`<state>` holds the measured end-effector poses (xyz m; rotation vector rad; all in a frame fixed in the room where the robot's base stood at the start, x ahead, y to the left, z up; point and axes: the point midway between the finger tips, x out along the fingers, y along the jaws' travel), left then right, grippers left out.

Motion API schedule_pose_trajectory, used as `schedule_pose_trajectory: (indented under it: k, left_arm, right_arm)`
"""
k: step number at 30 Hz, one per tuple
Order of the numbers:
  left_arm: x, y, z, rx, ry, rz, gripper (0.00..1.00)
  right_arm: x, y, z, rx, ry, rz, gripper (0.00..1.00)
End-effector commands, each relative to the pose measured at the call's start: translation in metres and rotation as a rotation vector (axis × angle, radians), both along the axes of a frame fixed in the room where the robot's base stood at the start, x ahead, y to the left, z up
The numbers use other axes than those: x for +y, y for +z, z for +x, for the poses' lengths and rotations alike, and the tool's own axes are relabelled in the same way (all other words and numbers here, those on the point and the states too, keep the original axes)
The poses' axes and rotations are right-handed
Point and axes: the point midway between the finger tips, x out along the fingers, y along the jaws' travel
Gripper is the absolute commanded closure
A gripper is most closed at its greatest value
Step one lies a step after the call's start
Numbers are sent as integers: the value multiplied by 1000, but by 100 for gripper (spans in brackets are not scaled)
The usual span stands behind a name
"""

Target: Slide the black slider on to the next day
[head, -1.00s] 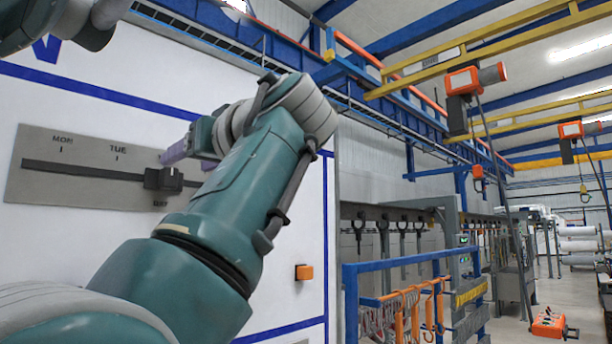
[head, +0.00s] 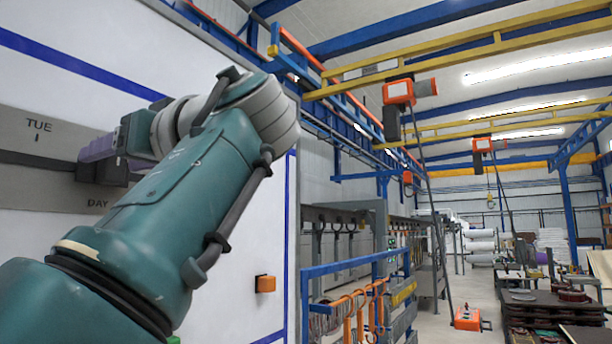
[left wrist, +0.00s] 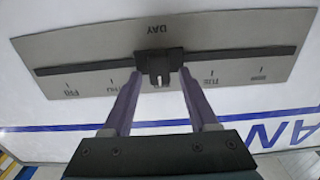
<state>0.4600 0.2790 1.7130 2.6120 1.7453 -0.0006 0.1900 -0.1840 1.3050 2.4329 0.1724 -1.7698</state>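The black slider (head: 105,174) sits on a dark horizontal rail in a grey day panel (head: 42,192), right of the TUE mark in the head view. In the left wrist view, which shows the panel upside down, the slider (left wrist: 158,62) sits between the THU and TUE marks, its small knob facing me. My left gripper (head: 98,149) is at the slider. Its two purple fingers (left wrist: 160,76) are apart, one on each side of the knob, with a gap visible between them. I cannot tell whether the fingertips touch the slider block. My right gripper is out of view.
The panel is on a white wall with blue stripes; an orange box (head: 265,284) sits on it at right. A blue rack (head: 340,268) with orange hooks stands beyond. Orange hoists (head: 410,92) hang from yellow beams. An orange device (head: 468,319) lies on the floor.

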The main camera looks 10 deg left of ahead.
Motion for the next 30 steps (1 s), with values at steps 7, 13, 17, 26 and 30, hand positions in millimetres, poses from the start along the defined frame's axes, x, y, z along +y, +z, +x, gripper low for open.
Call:
schedule_pose_trajectory:
  k: [7, 13, 17, 26, 30]
  left_arm:
    - [0, 0, 0, 0, 0, 0, 69]
    - [0, 0, 0, 0, 0, 0, 92]
    - [0, 0, 0, 0, 0, 0, 100]
    - [1, 0, 0, 0, 1, 0, 100]
    - [1, 0, 0, 0, 1, 0, 100]
  right_arm:
    - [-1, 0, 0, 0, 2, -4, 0]
    - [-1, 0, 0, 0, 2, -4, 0]
    - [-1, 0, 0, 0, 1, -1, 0]
    - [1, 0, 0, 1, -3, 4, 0]
    - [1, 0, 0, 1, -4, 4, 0]
